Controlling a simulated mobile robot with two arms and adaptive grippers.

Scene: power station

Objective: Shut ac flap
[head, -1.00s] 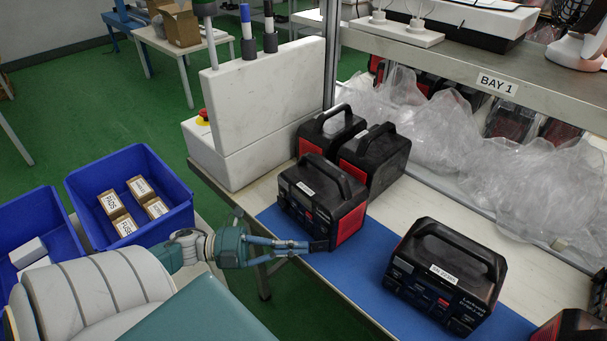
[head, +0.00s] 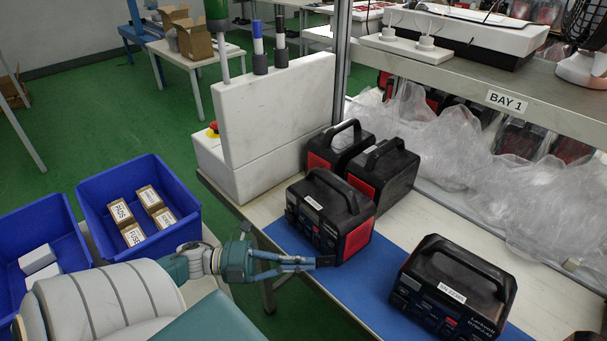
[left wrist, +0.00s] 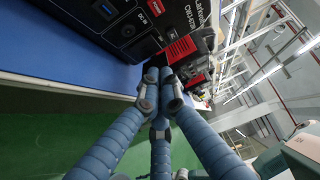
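A black power station with red sides and a top handle (head: 328,217) stands at the left end of the blue mat (head: 385,285). A second one (head: 450,290) stands to its right on the mat. My left gripper (head: 322,262) is at the lower front corner of the left station, its fingers together and nothing seen between them. In the left wrist view the fingertips (left wrist: 163,84) lie just below the station's front panel (left wrist: 125,25) and red vent (left wrist: 176,50); I cannot tell if they touch. I cannot make out the AC flap or its position. My right gripper is out of view.
Two more stations (head: 385,172) stand close behind the left one. A white box-like unit (head: 275,125) stands at the bench's left end. Blue bins (head: 170,240) stand left of my arm. Plastic-wrapped goods (head: 450,160) lie under the shelf. Bare mat separates the two front stations.

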